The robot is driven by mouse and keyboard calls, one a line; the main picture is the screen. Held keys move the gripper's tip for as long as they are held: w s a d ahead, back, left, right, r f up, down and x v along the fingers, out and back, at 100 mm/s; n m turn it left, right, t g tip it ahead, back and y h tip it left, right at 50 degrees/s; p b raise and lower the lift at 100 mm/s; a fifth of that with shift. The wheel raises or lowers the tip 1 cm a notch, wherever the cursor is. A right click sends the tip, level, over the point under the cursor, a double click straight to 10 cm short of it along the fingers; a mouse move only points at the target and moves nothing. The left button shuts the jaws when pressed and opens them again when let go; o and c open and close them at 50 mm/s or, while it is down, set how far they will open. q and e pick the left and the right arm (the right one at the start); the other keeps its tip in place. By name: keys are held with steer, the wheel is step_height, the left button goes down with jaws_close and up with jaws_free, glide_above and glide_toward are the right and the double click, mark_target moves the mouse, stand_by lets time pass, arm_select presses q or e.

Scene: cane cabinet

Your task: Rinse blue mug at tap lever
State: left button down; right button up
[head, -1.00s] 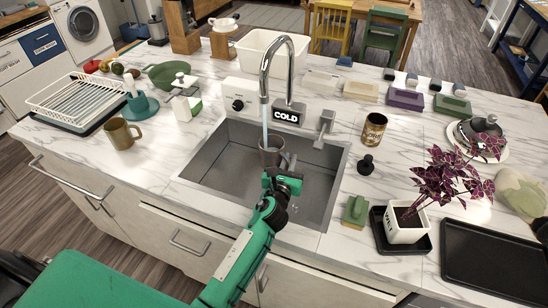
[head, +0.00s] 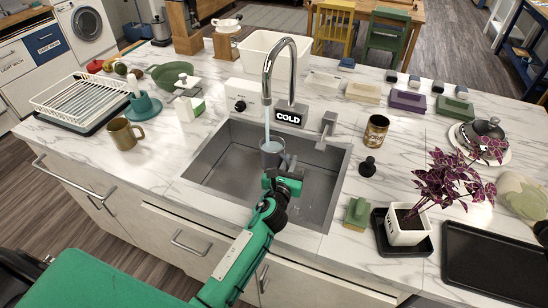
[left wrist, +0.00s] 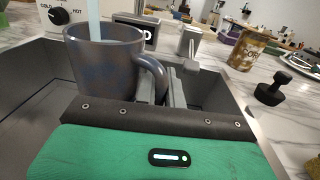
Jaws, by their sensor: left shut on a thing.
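The blue mug (head: 271,157), a dull grey-blue, is upright over the sink (head: 222,165) under the tap spout (head: 268,90). A stream of water (head: 267,124) runs from the spout into it, and pale water shows inside. My left gripper (head: 284,171) is shut on the mug's handle. In the left wrist view, the mug (left wrist: 103,75) is close up, with the handle (left wrist: 154,78) at the fingers (left wrist: 173,86). My right gripper is not in view.
A temperature dial box (head: 245,101) stands behind the sink. An olive mug (head: 124,135) and dish rack (head: 80,100) are left. A can (head: 376,131), dark stopper (head: 367,167), sponge (head: 356,213) and potted plant (head: 407,228) are right of the sink.

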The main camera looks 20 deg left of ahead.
arm_select(q)
steer(key=shift+w+d, duration=0.15)
steer(key=shift+d, duration=0.15)
steer(key=shift+w+d, duration=0.1)
steer(key=shift+d, duration=0.2)
steer(key=shift+r, duration=0.1)
steer(key=s+d, duration=0.2)
steer(key=s, duration=0.5)
steer(key=shift+s+d, duration=0.2)
steer(key=shift+s, duration=0.15)
stand_by(0.5)
stand_by(1.2)
